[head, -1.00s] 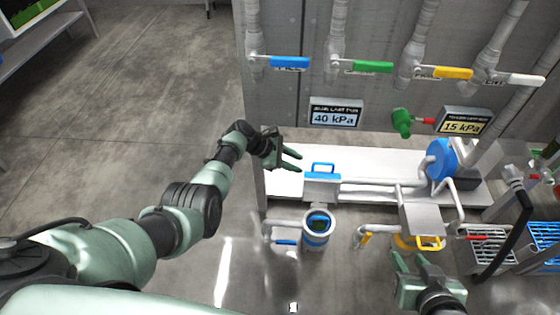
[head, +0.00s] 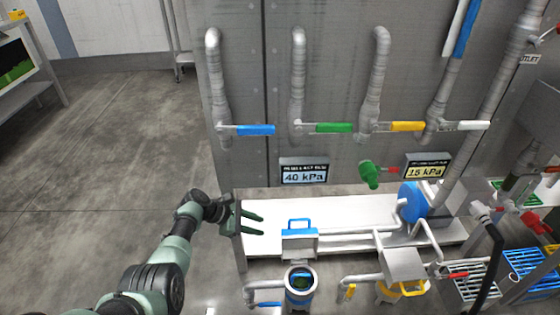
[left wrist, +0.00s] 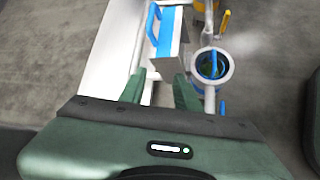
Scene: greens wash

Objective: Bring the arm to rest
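My left arm comes in from the lower left of the head view. Its green gripper (head: 252,224) is over the left part of the white bench, its two fingers apart with nothing between them. In the left wrist view the same open fingers (left wrist: 160,92) point toward a blue-handled lid (left wrist: 165,32) and a round strainer pot (left wrist: 212,66), without holding either. My right gripper is not in the head view.
The white bench (head: 345,214) carries pipes and a blue pump (head: 412,203). The blue-banded pot (head: 300,284) stands in front, near a yellow-handled lidded unit (head: 403,268). Blue (head: 255,130), green, yellow and white valve levers line the wall. Floor at left is clear.

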